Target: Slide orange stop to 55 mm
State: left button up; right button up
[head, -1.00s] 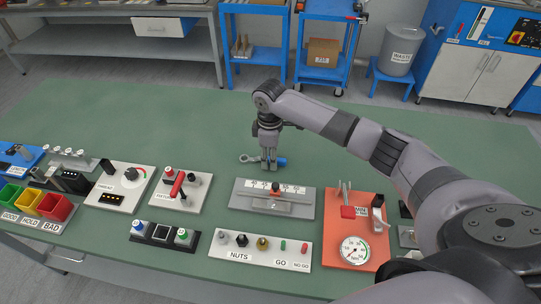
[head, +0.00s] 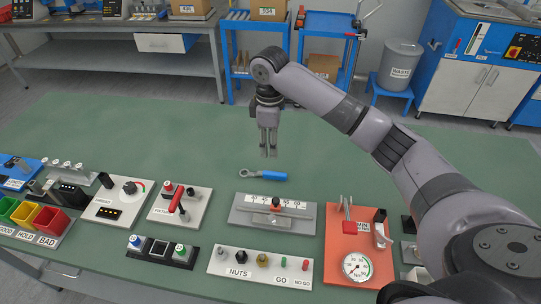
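The orange stop (head: 275,202) sits on the grey slide gauge (head: 243,213), in front of its white scale strip (head: 260,202). The scale's figures are too small to read surely, so I cannot tell the stop's exact setting. My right gripper (head: 269,154) hangs pointing down, above and behind the gauge, apart from it and holding nothing. Its fingers look close together with a narrow gap; how far they are open is hard to tell. My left gripper is not in the head view.
A blue-handled wrench (head: 264,176) lies just behind the gauge. The orange-red panel with a dial (head: 336,263) stands to the right. The nuts and GO/NO GO board (head: 230,257) lies in front. The fixture panel (head: 195,215) is at left. The green table behind is clear.

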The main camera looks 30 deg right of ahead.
aim_at(276, 206)
jog(key=k+j, duration=1.2)
jog(key=j, duration=0.15)
